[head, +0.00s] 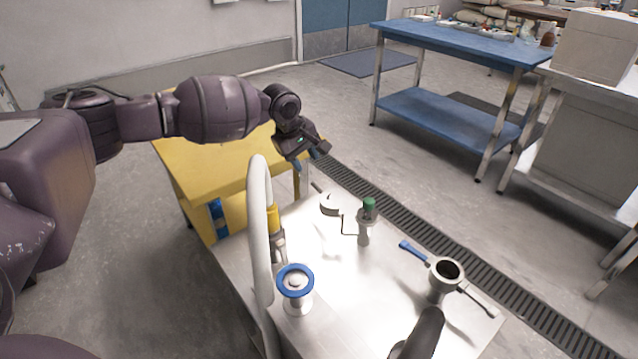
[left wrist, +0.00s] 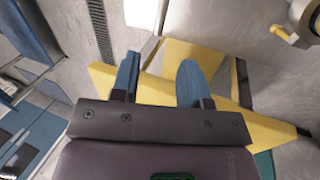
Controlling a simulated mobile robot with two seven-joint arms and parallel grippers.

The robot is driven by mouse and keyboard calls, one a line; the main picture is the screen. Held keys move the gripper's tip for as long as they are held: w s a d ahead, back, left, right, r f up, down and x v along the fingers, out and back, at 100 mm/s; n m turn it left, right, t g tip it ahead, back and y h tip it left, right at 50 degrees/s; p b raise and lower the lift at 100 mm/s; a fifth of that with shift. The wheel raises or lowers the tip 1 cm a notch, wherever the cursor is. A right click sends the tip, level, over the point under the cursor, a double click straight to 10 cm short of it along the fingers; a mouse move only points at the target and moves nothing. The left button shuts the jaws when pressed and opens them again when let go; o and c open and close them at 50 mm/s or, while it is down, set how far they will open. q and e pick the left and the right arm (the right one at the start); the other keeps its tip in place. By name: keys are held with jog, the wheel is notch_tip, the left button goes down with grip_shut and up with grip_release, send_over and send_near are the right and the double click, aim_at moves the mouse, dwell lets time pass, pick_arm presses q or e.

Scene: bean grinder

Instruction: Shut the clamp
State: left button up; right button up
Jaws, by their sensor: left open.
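On the steel table (head: 335,280), a round metal fitting with a dark opening (head: 448,270) stands at the right, with a blue-tipped lever (head: 412,251) sticking out left and a grey arm out right. It looks most like the clamp, but I cannot be sure; whether it is closed is too small to tell. My left gripper (head: 312,162) is open and empty, above the far end of the table, well away from the fitting. Its two blue fingers (left wrist: 157,82) stand apart in the left wrist view. My right gripper cannot be made out.
A green-topped post (head: 366,222) and a blue-rimmed metal piece (head: 296,282) stand on the steel table. A thick pale pipe (head: 259,230) rises at its left. A yellow table (head: 215,165) lies behind, and a blue workbench (head: 450,45) stands far right.

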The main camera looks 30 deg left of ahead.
pick_arm(q)
jog(key=b, duration=0.1)
send_over(316, 186)
jog(key=s+a, duration=0.1)
jog(key=s, duration=0.1)
notch_tip(316, 186, down, 4)
jog(key=b+x, duration=0.2)
jog(key=x, duration=0.2)
jog(key=shift+d+f, duration=0.1)
jog(key=shift+f, duration=0.3)
jog(key=shift+w+d+f, duration=0.1)
jog(key=shift+w+f, duration=0.15)
jog(key=shift+f, duration=0.1)
pick_arm(e)
jog(key=shift+w+a+f+n+t, duration=0.15)
jog(key=shift+w+a+n, duration=0.15)
jog(key=shift+w, duration=0.15)
jog(key=shift+w+a+n+t, duration=0.2)
jog(key=shift+w+n, duration=0.1)
jog(key=shift+w, duration=0.1)
pick_arm(q)
jog(key=shift+r, duration=0.1)
grip_shut()
pick_arm(e)
jog(key=shift+f, duration=0.1)
jog(key=shift+s, duration=0.1)
